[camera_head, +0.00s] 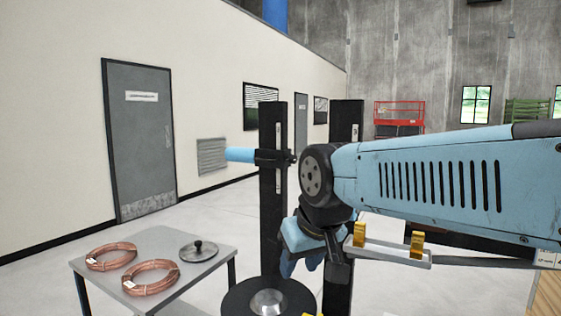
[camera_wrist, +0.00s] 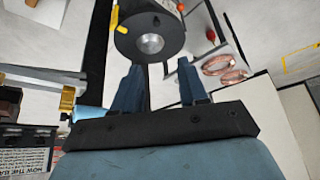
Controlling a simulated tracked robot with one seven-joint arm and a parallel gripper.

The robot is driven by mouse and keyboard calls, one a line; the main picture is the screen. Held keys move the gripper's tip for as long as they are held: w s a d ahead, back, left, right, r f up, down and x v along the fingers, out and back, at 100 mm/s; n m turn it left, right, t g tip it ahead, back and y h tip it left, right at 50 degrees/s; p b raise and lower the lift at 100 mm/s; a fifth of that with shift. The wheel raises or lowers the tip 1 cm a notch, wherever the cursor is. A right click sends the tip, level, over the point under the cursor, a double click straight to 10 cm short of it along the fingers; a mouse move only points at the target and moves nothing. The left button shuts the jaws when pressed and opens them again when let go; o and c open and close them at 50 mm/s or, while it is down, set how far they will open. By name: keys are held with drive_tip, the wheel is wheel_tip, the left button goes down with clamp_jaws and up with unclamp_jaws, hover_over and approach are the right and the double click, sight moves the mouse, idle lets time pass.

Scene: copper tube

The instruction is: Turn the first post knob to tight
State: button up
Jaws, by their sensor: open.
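The first black post (camera_head: 272,190) stands left of a second black post (camera_head: 345,120) in the head view. A blue cylindrical handle (camera_head: 240,155) sticks out left from a dark clamp on the first post, at about mid-height. I cannot tell whether this is the post knob or how tight it is. My gripper (camera_head: 300,265) points down, right of the first post and below the handle. In the wrist view my gripper (camera_wrist: 158,66) has its two blue fingers apart with nothing seen between them. A blue cylinder (camera_wrist: 90,113) shows left of the fingers.
A grey table (camera_head: 155,240) at left holds copper coils (camera_head: 150,278) and a knobbed metal disc (camera_head: 198,250). Open floor lies behind.

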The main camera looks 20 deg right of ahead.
drive_tip(key=shift+o, duration=1.4)
drive_tip(key=shift+w+r, duration=0.1)
drive_tip(key=shift+w, duration=0.25)
drive_tip(key=shift+o, duration=0.9)
drive_tip(key=w+d+r+n+t, duration=0.1)
drive_tip(key=w, duration=0.6)
drive_tip(key=w+d+r+n+t, duration=0.1)
drive_tip(key=w+r+n+t, duration=0.1)
drive_tip(key=w, duration=0.6)
drive_tip(key=shift+r+n+t, duration=0.25)
drive_tip(key=shift+n+t, duration=0.05)
drive_tip(key=n+t+h, duration=0.9)
drive_tip(key=n+h, duration=0.1)
approach(292, 161)
drive_tip(key=x, duration=1.1)
drive_tip(key=shift+w+d, duration=0.25)
drive_tip(key=shift+d, duration=0.05)
drive_tip(key=shift+c, duration=0.2)
drive_tip(key=shift+a, duration=0.1)
drive_tip(key=c, duration=0.9)
